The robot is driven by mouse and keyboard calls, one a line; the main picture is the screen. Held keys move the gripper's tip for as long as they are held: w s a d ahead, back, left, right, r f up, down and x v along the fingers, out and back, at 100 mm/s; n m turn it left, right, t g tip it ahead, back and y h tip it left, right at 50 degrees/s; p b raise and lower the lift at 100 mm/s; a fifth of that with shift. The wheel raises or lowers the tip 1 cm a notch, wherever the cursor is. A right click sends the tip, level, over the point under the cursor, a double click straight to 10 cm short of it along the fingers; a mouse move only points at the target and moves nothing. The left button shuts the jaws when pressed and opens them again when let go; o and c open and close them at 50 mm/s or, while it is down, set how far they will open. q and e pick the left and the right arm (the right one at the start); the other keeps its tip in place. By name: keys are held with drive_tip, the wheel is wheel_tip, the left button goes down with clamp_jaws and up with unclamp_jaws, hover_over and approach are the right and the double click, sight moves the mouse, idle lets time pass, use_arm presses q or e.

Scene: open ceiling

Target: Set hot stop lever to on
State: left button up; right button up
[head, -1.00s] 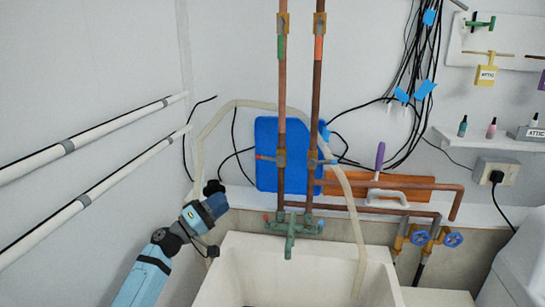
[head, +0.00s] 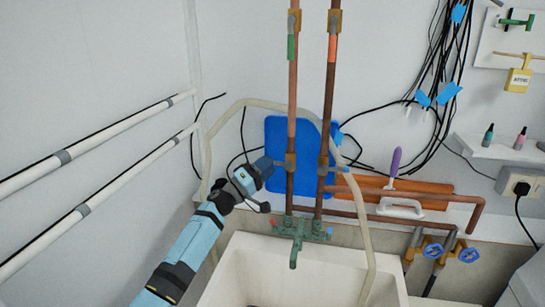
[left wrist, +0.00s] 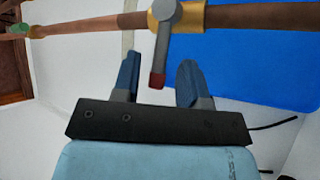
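Two upright copper pipes stand above the sink, each with a brass valve. In the left wrist view, a grey stop lever with a red tip (left wrist: 160,45) sticks out sideways from the brass valve on one pipe (left wrist: 255,17). In the head view this is the valve on the left pipe (head: 291,162), which has green tape higher up. My left gripper (head: 270,166) is open beside it. Its two blue fingers lie either side of the lever's red tip, with gaps visible. The right pipe's valve (head: 323,168) also has a small side lever. My right gripper is not in view.
A blue board (head: 275,130) is behind the pipes. A pale hose (head: 207,150) loops around them. A green tap (head: 298,232) and the white sink (head: 235,262) are below. Black cables (head: 445,60) hang at right. White wall pipes (head: 110,115) run along the left.

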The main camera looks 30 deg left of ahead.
use_arm(q)
drive_tip(key=shift+x, duration=0.95)
drive_tip(key=shift+w+d+r, duration=0.1)
drive_tip(key=shift+w+r, duration=0.05)
drive_tip(key=shift+w, duration=0.05)
clamp_jaws()
